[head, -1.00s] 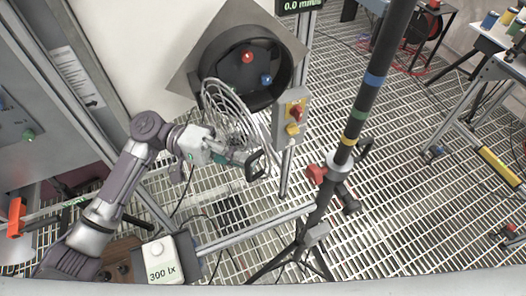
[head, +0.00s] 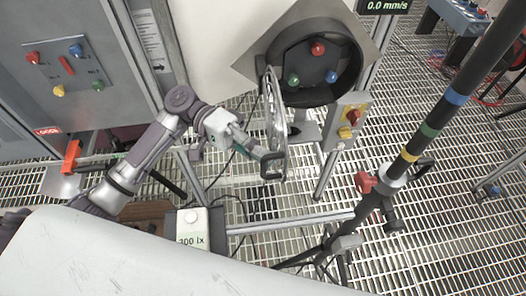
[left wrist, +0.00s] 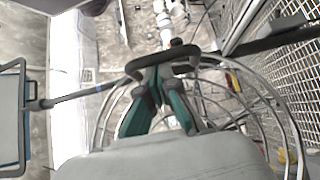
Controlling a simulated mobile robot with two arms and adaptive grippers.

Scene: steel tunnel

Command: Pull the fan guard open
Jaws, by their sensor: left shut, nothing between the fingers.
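The fan guard (head: 279,118) is a round grille of metal wire. In the head view it stands swung out, nearly edge-on, at the left side of the black round fan housing (head: 347,90), whose inside is exposed. A black loop handle (head: 272,171) sits at the guard's lower near edge. My left gripper (head: 259,152) is at this handle, shut with nothing between its fingers. In the left wrist view its teal fingers (left wrist: 160,82) come together at the handle (left wrist: 165,64), with the guard's wire rings (left wrist: 272,100) around and behind. My right gripper is not in view.
A striped black pole (head: 445,98) on a tripod stands farther right. A control cabinet (head: 68,70) is at the left. A light meter (head: 191,230) sits low in front.

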